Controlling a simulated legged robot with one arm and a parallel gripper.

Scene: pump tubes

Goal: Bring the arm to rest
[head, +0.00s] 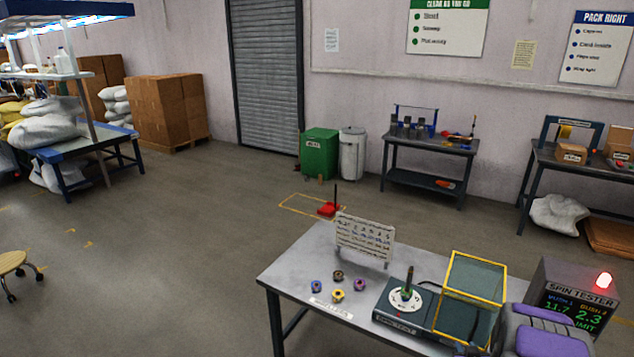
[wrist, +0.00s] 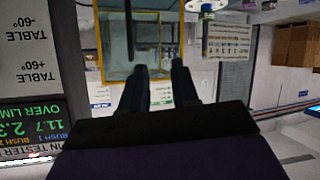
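My arm's purple link shows at the lower right of the head view, in front of the spin tester (head: 575,300). My gripper (wrist: 158,75) shows in the wrist view as two dark fingers apart, with nothing between them. In the head view its fingers cannot be made out clearly. The wrist picture is upside down. Beyond the fingers it shows the yellow-framed clear guard (wrist: 115,45), which also stands on the table in the head view (head: 476,262). The tester's display (wrist: 30,125) reads "OVER LIM".
The grey table (head: 310,262) holds a turntable base (head: 395,318) with an upright dark green-and-black part (head: 408,284), several small coloured rings (head: 338,295) and a white chart board (head: 365,238). A red light (head: 604,280) glows on the tester. Floor left of the table is open.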

